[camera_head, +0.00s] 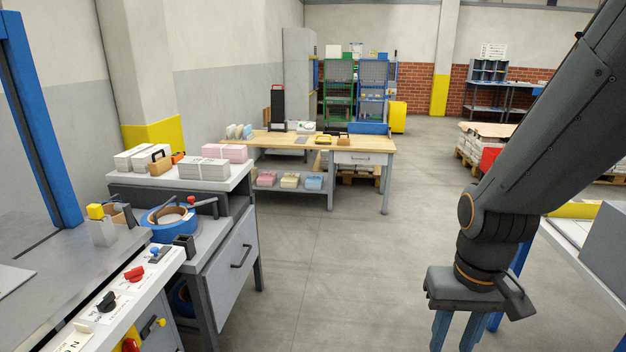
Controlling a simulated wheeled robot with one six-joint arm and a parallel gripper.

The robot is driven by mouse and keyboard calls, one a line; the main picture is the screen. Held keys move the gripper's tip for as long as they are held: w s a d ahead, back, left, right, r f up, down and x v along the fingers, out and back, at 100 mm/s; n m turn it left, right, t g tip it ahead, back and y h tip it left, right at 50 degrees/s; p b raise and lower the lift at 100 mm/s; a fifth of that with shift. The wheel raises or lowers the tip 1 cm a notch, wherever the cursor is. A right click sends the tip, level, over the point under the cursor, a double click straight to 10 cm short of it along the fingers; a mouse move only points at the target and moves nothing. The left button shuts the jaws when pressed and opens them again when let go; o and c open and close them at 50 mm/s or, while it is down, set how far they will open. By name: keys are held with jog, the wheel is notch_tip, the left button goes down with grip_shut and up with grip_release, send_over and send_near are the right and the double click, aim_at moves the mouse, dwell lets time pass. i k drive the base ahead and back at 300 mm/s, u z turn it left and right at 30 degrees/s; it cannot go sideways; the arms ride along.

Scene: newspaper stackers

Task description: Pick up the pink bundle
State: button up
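A pink bundle (225,152) lies on the grey side table at left, behind a stack of white-grey bundles (203,169). Another pink bundle (266,179) lies on the lower shelf of the wooden workbench, beside a cream bundle (289,180) and a light blue bundle (314,181). My gripper (456,342) points down at the lower right, far from both pink bundles. Its two blue fingers stand apart with floor showing between them. The fingertips are cut off by the bottom edge.
The grey side table (240,176) also carries white stacks (138,158) and a tape dispenser (161,163). A machine with a control panel (125,288) stands at near left. The wooden workbench (365,144) is behind. Open floor (335,260) lies between my arm and the side table.

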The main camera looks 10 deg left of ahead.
aim_at(237, 154)
jog(key=u, duration=0.35)
jog(key=i, duration=1.8)
jog(key=u, duration=0.5)
